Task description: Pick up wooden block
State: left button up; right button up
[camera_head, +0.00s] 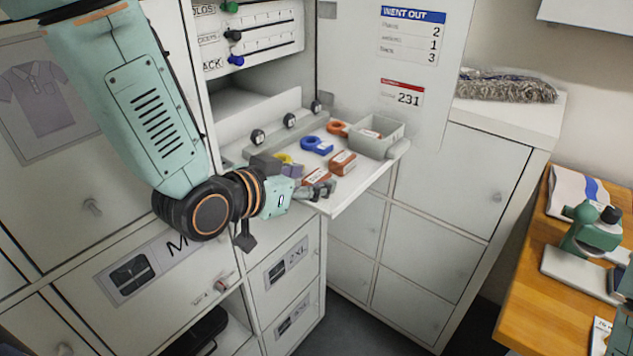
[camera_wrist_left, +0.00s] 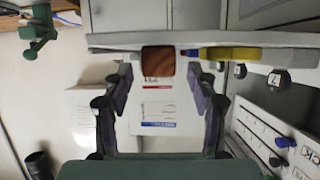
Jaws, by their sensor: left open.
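A reddish-brown wooden block (camera_wrist_left: 158,60) shows in the left wrist view at the edge of the pull-out shelf (camera_wrist_left: 120,40), ahead of the fingertips and in line with the gap between them. In the head view, a reddish-brown block (camera_head: 316,176) lies on the shelf right by my left gripper; it seems to be the same one, partly hidden by the gripper. My left gripper (camera_head: 320,190) is open and empty at the shelf's front edge. In the left wrist view its fingers (camera_wrist_left: 160,82) stand apart, with nothing between them. My right gripper is not in view.
Near the block lie another reddish-brown block (camera_head: 343,162), a blue ring-like item (camera_head: 316,145), an orange one (camera_head: 337,128) and a grey tray (camera_head: 377,137). A yellow-and-blue item (camera_wrist_left: 220,53) lies close beside the block. An open cabinet door (camera_head: 440,60) stands behind the shelf.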

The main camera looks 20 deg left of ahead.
pick_arm(q)
jog(key=shift+x, duration=1.35)
jog(key=shift+s, duration=0.1)
jog(key=shift+d, duration=0.1)
jog(key=c, duration=1)
